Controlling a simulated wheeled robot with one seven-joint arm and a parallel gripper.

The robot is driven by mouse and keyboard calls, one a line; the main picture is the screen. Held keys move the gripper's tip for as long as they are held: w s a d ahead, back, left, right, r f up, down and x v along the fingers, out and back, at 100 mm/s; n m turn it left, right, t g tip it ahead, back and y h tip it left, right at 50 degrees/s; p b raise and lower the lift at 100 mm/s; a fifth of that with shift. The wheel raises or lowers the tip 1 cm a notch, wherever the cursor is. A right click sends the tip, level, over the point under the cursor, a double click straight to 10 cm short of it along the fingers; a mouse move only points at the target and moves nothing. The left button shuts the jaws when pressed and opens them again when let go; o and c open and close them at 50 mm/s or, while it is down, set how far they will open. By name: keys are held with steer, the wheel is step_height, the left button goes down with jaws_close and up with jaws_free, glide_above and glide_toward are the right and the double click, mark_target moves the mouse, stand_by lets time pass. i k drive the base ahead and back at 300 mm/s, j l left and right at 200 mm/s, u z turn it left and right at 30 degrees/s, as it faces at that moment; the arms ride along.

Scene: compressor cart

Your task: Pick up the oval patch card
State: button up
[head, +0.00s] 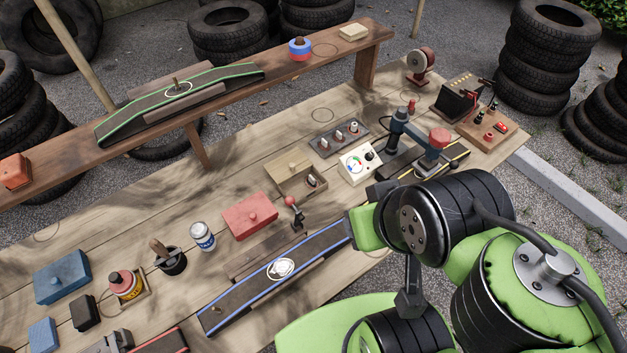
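A white oval piece (281,268), which looks like the oval patch card, lies on the dark blue-edged strip (240,300) on the near side of the workbench. A small raised detail shows on its top, too small to make out. A pale oval outline with a small upright peg (176,83) shows on the green-edged strip (225,77) on the raised shelf; I cannot tell whether it is a card. My green and black arm fills the lower right, to the right of the blue-edged strip. My gripper's fingers do not show.
A red box (250,215) and a red-knobbed lever (293,212) stand just behind the blue-edged strip. A white jar (202,236), a brush pot (168,258) and a yellow-red can (126,284) stand to the left. A gauge box (359,163) stands farther back.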

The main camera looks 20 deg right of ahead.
mark_target(312, 182)
steer(key=l+u, duration=0.15)
steer(key=u, duration=0.3)
steer(key=l+u, duration=0.2)
steer(key=u, duration=0.25)
steer(key=l+u, duration=0.2)
steer(key=u, duration=0.3)
steer(key=l+u, duration=0.15)
steer(key=u, duration=0.3)
steer(key=k+l+u, duration=0.1)
steer(key=u, duration=0.35)
